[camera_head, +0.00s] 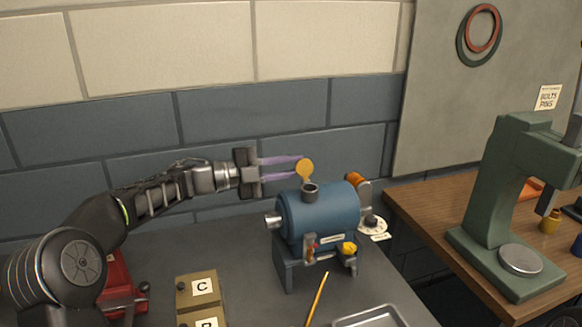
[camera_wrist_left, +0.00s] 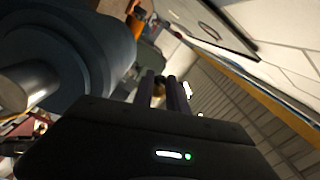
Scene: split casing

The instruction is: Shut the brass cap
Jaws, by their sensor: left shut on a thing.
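The brass cap (camera_head: 306,170) is a small round yellow disc. It stands raised, face toward the head camera, above the dark filler neck (camera_head: 310,191) on top of the blue cylindrical casing (camera_head: 318,216). The neck's mouth is uncovered. My left gripper (camera_head: 298,167) reaches in from the left, its two purple fingers level with the cap at its left edge, and is shut on the cap. In the left wrist view the fingers (camera_wrist_left: 166,88) run forward beside the large dark casing (camera_wrist_left: 75,60); the cap is hard to make out there. My right gripper is not in view.
The casing stands on a grey bench with a lettered box (camera_head: 199,290), a yellow pencil (camera_head: 316,299) and a metal tray (camera_head: 370,318) in front. A green press (camera_head: 488,205) stands on the wooden table (camera_head: 425,205) at right. A brick wall rises behind.

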